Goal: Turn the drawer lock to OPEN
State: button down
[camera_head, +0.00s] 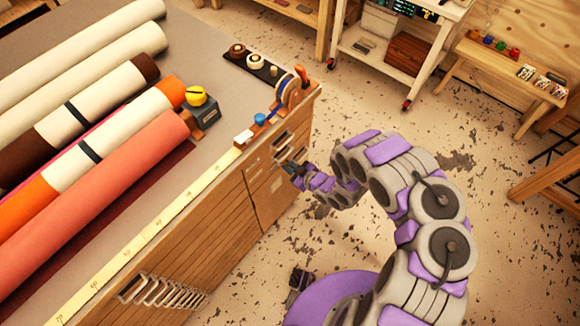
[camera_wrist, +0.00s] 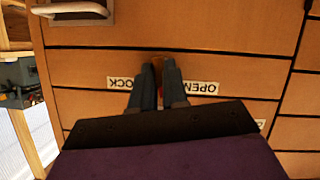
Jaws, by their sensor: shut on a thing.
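The wooden drawer front (camera_wrist: 230,65) fills most of the wrist view. Two white labels are on it, shown upside down: one reading OPEN (camera_wrist: 202,88) and one whose visible part reads OCK (camera_wrist: 121,83). My gripper (camera_wrist: 158,68) is between the two labels, its dark fingers close together. It is shut on the drawer lock, a small reddish-brown piece of which (camera_wrist: 158,76) shows between the fingers. The rest of the lock is hidden, so its exact turn cannot be told. In the head view my gripper (camera_head: 290,168) is at the upper drawers of the wooden cabinet (camera_head: 215,235).
A metal drawer handle (camera_wrist: 75,10) is at the top left of the wrist view. Rolls of material (camera_head: 95,195) and a tape dispenser (camera_head: 289,90) lie on the cabinet top. A white cart (camera_head: 362,60) stands behind. The floor (camera_head: 270,265) beside the cabinet is clear.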

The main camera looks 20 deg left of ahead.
jog(key=shift+a+n+t+h+b, duration=0.15)
jog(key=shift+n+t+h+b, duration=0.15)
jog(key=shift+n+t+b, duration=1.55)
jog(key=shift+r+n+g+p, duration=0.1)
jog(key=shift+n+g+p, duration=0.15)
jog(key=shift+n+p, duration=0.25)
jog(key=c, duration=1.1)
grip_release()
jog(key=shift+c, duration=0.2)
jog(key=shift+a, duration=0.15)
jog(key=shift+s, duration=0.1)
